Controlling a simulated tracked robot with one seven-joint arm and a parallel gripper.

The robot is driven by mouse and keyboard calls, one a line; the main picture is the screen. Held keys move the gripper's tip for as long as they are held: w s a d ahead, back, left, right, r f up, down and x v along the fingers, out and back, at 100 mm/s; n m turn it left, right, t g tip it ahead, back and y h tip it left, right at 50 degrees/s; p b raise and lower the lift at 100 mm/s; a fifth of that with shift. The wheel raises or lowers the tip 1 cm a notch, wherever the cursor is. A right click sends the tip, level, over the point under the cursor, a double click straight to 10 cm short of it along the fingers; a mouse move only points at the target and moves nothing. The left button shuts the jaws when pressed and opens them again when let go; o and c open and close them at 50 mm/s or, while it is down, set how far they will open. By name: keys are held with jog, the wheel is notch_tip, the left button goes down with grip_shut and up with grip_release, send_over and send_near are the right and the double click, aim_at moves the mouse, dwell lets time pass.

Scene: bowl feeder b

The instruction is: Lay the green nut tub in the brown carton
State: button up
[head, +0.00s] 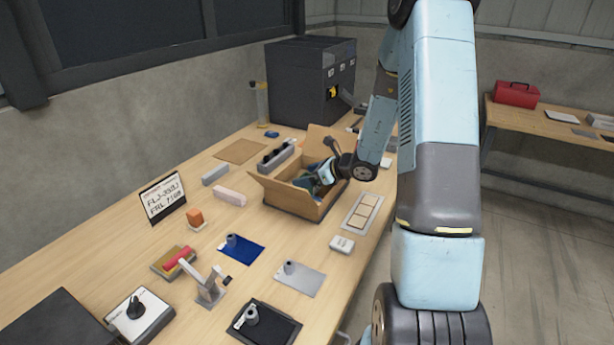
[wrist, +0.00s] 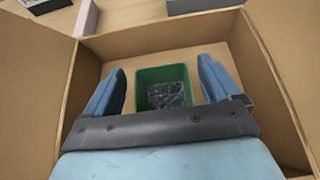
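The green nut tub (wrist: 164,73), holding dark nuts, sits inside the brown carton (wrist: 277,92) in the wrist view, seen from above. My gripper (wrist: 162,66) is open, with one blue finger on each side of the tub. A narrow gap shows between each finger and the tub. In the head view the brown carton (head: 289,200) stands on the bench with its flaps spread, and my gripper (head: 314,182) reaches down into it. The tub is not clearly visible there, behind the carton wall and my gripper.
A grey rack with dark pieces (head: 277,155) stands just behind the carton. A pink block (head: 229,196) and a blue mat (head: 241,249) lie to the left and front. The carton walls surround my fingers closely.

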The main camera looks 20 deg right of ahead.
jog(key=shift+o, duration=0.6)
jog(key=shift+s+f, duration=0.15)
jog(key=shift+f, duration=0.1)
jog(key=shift+r, duration=0.2)
jog(key=r+v, duration=0.1)
jog(key=v, duration=1.1)
jog(key=s+a+r+n+g+h, duration=0.1)
jog(key=s+a+r+n+g, duration=0.4)
jog(key=s+a+r+n, duration=0.8)
jog(key=s+d+r+n+t+h, duration=0.1)
jog(key=s+d+r+n+h, duration=0.1)
jog(key=s+r+n+h, duration=0.2)
jog(key=s+d+r+n+h, duration=0.3)
jog(key=s+r+n, duration=0.1)
jog(key=s+n, duration=0.6)
jog(key=shift+r+t+h, duration=0.35)
jog(key=shift+t+h, duration=0.05)
